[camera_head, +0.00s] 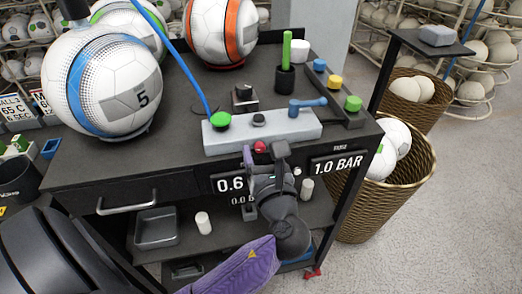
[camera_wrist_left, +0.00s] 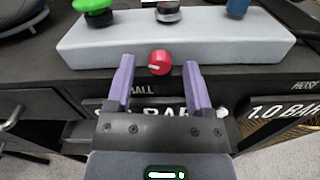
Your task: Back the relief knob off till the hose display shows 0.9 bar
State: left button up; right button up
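A red knob (camera_head: 260,147) with a pale mark sits on the front face of a light grey control block (camera_head: 225,138); it also shows in the left wrist view (camera_wrist_left: 160,62). No readable label names it as the relief knob. The hose display (camera_head: 338,163) at the right reads 1.0 BAR. The ball display (camera_head: 229,184) reads 0.6 and is partly hidden by my gripper. My left gripper (camera_head: 264,153) is open in front of the block. In the wrist view its fingers stand apart, one either side of the knob, not touching it. My right gripper is not in view.
The block also carries a green button (camera_head: 220,119), a dark round knob (camera_head: 259,119) and a blue lever (camera_head: 306,103). A ball marked 5 (camera_head: 102,86) stands at the left, with a blue hose (camera_head: 178,58) behind the block. Baskets (camera_head: 404,181) stand right of the cart.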

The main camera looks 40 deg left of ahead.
pick_arm(q)
grip_shut()
jog(key=shift+r+n+p, duration=0.2)
jog(key=shift+n+p, duration=0.6)
jog(key=shift+n, duration=0.1)
jog(key=n, duration=0.2)
jog(key=shift+f+n+p, duration=0.2)
jog(key=shift+n+p, duration=0.1)
jog(key=shift+p, duration=0.05)
grip_release()
